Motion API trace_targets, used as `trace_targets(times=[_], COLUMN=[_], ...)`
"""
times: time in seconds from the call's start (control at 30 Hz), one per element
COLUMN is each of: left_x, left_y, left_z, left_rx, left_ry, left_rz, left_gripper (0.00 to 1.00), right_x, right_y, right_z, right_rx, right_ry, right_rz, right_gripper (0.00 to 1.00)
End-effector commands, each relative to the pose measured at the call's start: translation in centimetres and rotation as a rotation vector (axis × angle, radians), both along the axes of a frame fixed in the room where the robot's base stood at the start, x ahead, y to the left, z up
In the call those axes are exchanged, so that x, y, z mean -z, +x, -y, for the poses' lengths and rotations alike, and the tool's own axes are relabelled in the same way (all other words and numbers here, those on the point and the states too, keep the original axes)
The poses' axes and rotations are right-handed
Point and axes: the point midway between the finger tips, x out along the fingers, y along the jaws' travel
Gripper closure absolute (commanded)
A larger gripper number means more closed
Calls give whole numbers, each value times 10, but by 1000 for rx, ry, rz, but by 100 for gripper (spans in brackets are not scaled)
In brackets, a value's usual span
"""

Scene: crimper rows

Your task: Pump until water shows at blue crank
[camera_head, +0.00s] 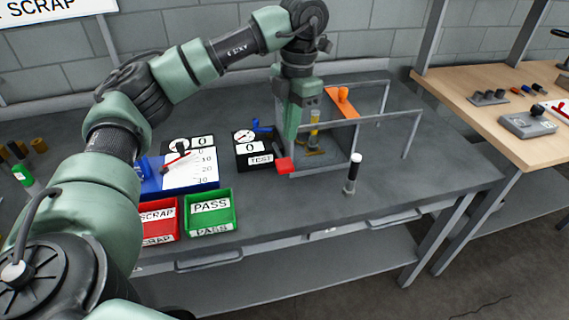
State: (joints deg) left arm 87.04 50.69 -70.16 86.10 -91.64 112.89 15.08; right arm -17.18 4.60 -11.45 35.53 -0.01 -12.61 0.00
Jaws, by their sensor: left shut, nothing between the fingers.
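My left gripper (292,134) is shut and points down at the front left of the framed enclosure on the grey bench. Close by is a black gauge unit (252,160) with a round dial, a "0" readout and a "TEST" label. A small blue part (259,127), perhaps the blue crank, sticks up behind this unit. A red block (284,164) sits at the unit's right, below my fingers. A yellow and grey upright fitting (314,130) stands inside the enclosure, partly behind my gripper. No water can be made out. My right gripper is not in view.
An orange bar (343,100) lies across the enclosure's frame (382,118). A white-capped black cylinder (353,174) stands near the front edge. A blue scale unit (183,172), a red SCRAP bin (160,222) and a green PASS bin (210,212) are left.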

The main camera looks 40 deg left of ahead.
Motion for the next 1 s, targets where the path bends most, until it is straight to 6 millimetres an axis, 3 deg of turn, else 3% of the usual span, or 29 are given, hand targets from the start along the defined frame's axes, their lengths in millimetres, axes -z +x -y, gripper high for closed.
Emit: trace_targets(times=[0.5, 1.0], left_x=[61, 66], left_y=[-6, -6], left_z=[-2, -2], left_rx=[0, 0], left_ry=[0, 0], left_rz=[0, 0], left_gripper=[100, 100], right_x=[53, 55], right_y=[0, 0], right_z=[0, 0], right_rx=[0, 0], right_ry=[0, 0], right_rz=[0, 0], right_gripper=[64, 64])
